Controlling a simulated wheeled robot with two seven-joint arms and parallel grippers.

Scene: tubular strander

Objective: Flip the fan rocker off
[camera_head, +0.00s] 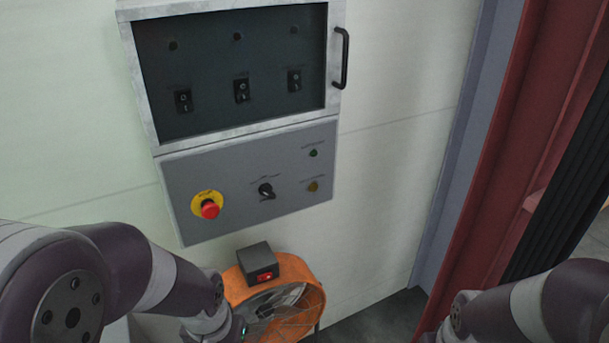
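The orange drum fan (312,292) stands low against the wall at the bottom centre. A dark grey switch box (255,257) sits on top of it. The red fan rocker (265,276) is on the box's front face and looks lit; its exact tilt is too small to tell. My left arm comes in from the left and its wrist end is just left of the fan, below the rocker and apart from it. The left gripper's fingers cannot be made out at the bottom edge. My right arm is at the lower right, well away from the fan; its gripper is out of view.
Above the fan is a grey panel (230,225) with a red emergency button (209,209), a black selector (265,190) and two small lamps. Higher up, a framed dark cabinet (215,65) has three black rockers and a handle (342,58). A red steel column (500,170) stands right.

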